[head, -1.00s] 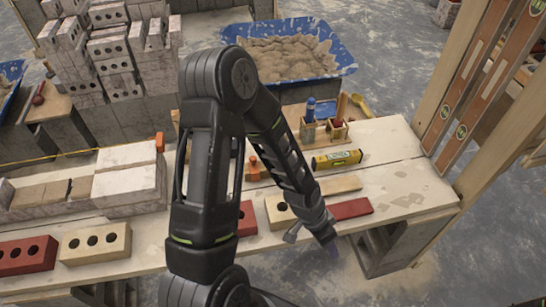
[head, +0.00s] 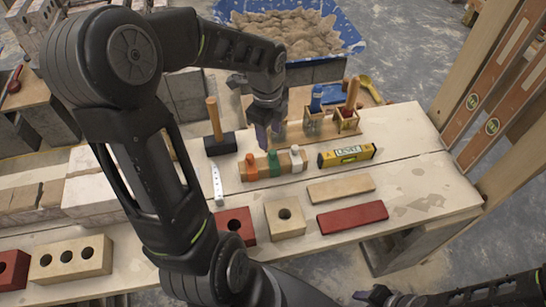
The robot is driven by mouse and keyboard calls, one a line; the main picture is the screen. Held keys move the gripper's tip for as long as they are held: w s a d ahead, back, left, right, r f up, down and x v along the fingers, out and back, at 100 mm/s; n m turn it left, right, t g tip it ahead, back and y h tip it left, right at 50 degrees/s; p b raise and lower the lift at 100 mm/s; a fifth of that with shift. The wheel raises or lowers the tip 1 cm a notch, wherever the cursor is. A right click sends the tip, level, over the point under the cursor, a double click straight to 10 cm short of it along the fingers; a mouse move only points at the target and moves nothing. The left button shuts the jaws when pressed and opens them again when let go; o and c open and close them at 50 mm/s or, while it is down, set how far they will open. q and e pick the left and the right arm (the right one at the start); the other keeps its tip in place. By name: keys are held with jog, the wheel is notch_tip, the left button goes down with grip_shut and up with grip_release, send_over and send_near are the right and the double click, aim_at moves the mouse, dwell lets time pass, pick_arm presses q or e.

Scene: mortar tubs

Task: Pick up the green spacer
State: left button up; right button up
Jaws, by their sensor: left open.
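The green spacer (head: 274,164) stands upright in a wooden holder (head: 258,172) on the bench, between an orange spacer (head: 251,167) and a white spacer (head: 296,158). My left gripper (head: 269,138) is open, pointing down, just above and slightly behind the green spacer in the picture. I see nothing between its fingers, and the spacer's top shows below them. I cannot tell the exact gap between them. My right gripper (head: 385,298) shows only partly at the bottom edge, away from the holder; its jaw state is unclear.
A yellow level (head: 347,156) lies right of the holder. A hammer (head: 217,135) stands behind left. Wooden tool boxes (head: 330,122) stand behind right. Red and tan bricks (head: 285,218) lie in front. A blue mortar tub (head: 350,37) is beyond the bench.

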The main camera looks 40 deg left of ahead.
aim_at(273, 152)
pick_arm(q)
jog(key=shift+w+f, duration=0.1)
jog(key=shift+f, duration=1.25)
jog(key=f, duration=0.5)
jog(key=shift+w+d+f, duration=0.1)
jog(key=shift+w+d, duration=0.05)
jog(key=shift+w, duration=0.15)
grip_shut()
